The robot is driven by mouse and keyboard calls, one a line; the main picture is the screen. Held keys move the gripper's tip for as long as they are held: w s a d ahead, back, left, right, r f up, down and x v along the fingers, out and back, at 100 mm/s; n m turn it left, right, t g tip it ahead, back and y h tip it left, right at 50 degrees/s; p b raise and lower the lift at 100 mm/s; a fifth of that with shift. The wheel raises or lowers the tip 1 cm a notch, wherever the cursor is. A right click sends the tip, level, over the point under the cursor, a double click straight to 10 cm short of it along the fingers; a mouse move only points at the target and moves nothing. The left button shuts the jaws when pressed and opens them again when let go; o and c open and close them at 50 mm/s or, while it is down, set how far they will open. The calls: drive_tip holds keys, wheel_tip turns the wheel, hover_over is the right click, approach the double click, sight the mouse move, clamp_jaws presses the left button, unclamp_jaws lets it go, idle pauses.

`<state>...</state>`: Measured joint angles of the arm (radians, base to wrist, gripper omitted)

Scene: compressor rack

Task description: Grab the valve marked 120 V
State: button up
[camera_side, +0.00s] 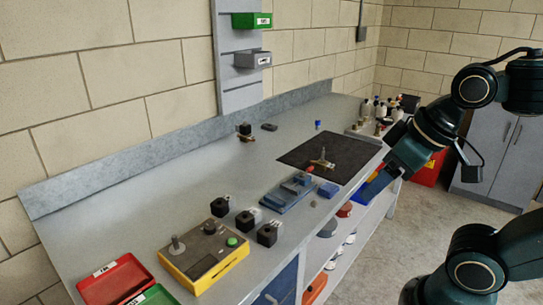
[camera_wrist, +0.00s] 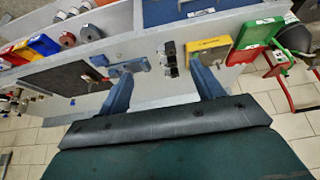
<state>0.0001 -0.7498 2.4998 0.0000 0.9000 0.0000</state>
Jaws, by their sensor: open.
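Several small black valves with white labels stand on the bench: a left one (camera_side: 220,206), a middle one (camera_side: 246,219) and a right one (camera_side: 268,234) in the side view. The labels are too small to read, so I cannot tell which is marked 120 V. The wrist view shows the black valves (camera_wrist: 170,60) as a small cluster beyond my fingertips. My gripper (camera_side: 376,188) is at the bench's right edge, away from the valves. In the wrist view its two blue fingers (camera_wrist: 160,78) are spread apart with nothing between them.
A yellow control box (camera_side: 205,258) stands beside the valves, with red (camera_side: 117,281) and green (camera_side: 155,296) bins nearby. A blue vise (camera_side: 288,193) and a dark mat (camera_side: 325,158) lie between the valves and the bench's far end. The bench's back left is mostly clear.

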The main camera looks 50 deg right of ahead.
drive_tip(key=shift+w+r, duration=0.1)
drive_tip(key=w+d+r, duration=0.3)
drive_tip(key=w+d, duration=0.2)
drive_tip(key=w, duration=0.6)
drive_tip(key=m+g+h, duration=0.1)
drive_tip(key=m, duration=0.2)
hover_over(321, 160)
drive_tip(key=s, duration=0.2)
drive_tip(key=f, duration=2.1)
drive_tip(key=shift+w+a+f, duration=0.2)
drive_tip(key=shift+a+f, duration=0.05)
drive_tip(key=shift+f, duration=0.4)
drive_tip(key=shift+d+x, duration=0.1)
drive_tip(key=shift+x, duration=1.2)
drive_tip(key=shift+d+x, duration=0.15)
drive_tip(key=shift+x, duration=1.15)
